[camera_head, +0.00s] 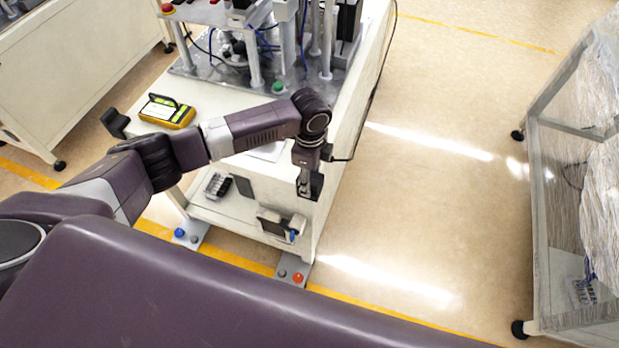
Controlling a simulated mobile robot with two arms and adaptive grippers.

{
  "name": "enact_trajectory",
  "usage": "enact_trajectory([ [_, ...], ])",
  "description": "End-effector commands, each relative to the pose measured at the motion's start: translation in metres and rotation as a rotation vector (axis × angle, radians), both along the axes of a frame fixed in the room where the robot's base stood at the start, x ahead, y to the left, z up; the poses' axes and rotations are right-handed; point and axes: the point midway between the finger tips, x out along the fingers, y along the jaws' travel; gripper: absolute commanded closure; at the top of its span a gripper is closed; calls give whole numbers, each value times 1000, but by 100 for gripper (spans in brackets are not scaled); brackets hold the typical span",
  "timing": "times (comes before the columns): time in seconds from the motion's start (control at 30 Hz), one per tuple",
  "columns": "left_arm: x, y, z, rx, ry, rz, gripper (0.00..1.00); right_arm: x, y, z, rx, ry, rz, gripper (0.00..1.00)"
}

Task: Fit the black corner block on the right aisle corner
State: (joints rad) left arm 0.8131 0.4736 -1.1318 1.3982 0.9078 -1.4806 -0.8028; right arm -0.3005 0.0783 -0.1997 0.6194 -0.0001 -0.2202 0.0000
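My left arm comes in from the left across the front of the white workbench. Its gripper (305,187) points down just off the bench's front right corner. It appears shut on a black corner block (317,186), which shows as a small dark piece at the fingertips; the fingers partly hide it. The right aisle corner itself is largely hidden behind my wrist. A similar black block (114,122) sits on the bench's front left corner. My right gripper is not in view.
A yellow handheld device (168,112) lies on the white bench top near its front left. Feeder machinery on a metal plate (225,80) stands behind. A lower shelf (235,215) is under the bench. Open floor (430,200) lies right, then a wheeled frame (535,220).

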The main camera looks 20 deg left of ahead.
Motion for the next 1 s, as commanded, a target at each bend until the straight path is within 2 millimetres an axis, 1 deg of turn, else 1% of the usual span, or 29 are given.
enact_trajectory([
  [0.03,-10,0,-12,5,24,-2,76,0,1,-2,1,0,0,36],
  [0.07,-10,0,-12,5,24,-2,76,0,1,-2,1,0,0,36],
  [0.1,-10,0,-12,5,24,-2,51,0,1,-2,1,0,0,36],
  [0.27,-10,0,-12,5,25,-2,34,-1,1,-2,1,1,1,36],
  [0.77,-8,0,-8,3,18,-3,34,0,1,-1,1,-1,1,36],
  [0.83,-7,0,-7,3,17,-3,34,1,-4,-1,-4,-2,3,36],
  [0.93,-6,-1,-1,1,14,-3,34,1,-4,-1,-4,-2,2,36],
  [1.0,-6,0,8,1,13,-3,34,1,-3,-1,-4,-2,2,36],
])
